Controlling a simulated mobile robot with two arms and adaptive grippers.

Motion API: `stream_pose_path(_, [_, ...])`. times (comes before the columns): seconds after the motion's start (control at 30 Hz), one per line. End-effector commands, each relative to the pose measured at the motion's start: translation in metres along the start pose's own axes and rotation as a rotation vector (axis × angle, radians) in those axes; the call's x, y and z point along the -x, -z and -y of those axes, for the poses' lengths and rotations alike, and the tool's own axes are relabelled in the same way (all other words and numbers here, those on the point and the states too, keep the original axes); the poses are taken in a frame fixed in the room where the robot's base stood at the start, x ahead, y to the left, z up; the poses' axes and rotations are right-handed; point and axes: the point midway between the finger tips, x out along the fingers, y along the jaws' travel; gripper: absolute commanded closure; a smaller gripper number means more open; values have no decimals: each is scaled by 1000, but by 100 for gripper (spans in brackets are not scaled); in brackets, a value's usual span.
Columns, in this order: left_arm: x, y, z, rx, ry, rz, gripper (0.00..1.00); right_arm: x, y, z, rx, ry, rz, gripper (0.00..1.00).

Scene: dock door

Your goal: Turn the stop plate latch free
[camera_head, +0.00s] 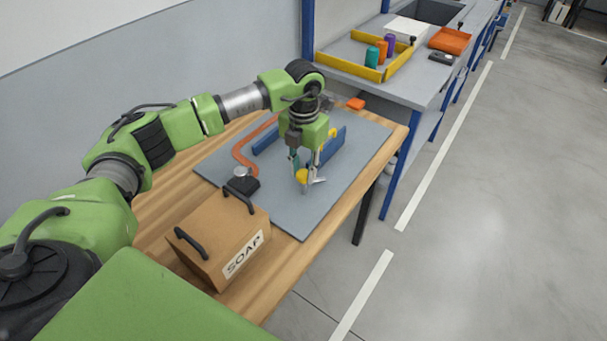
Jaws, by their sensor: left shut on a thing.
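My left gripper (305,174) points down over the grey board on the table. It is shut on a small yellow knob (302,177), which looks like the stop plate latch. The fingers hide part of the knob, so I cannot tell how far it is turned. Blue rails (338,148) stand on the board behind and beside the gripper. The stop plate itself is too small and covered to make out clearly. My right gripper is not in view.
The grey board (300,219) lies on a wooden table (278,297). A cardboard box marked SOAP (215,235), a black block with a silver knob (240,182) and an orange curved strip (243,152) are left of the gripper. A yellow-rimmed tray (345,68) stands behind. The board's front is clear.

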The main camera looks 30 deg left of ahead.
Motion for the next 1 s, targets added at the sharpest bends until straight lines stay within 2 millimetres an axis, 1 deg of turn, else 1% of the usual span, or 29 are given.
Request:
stream_pose_path(0.03, [-3,0,0,-43,0,2,96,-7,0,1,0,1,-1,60])
stream_pose_path(0.1, [-2,-1,0,-109,0,2,96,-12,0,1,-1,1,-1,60])
stream_pose_path(0.6, [-2,-1,0,-568,-1,2,96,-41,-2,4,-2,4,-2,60])
stream_pose_path(0.8, [-1,-1,0,-707,0,3,96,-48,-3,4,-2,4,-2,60])
stream_pose_path(1.0, [0,0,0,-799,-1,2,96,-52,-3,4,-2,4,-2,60])
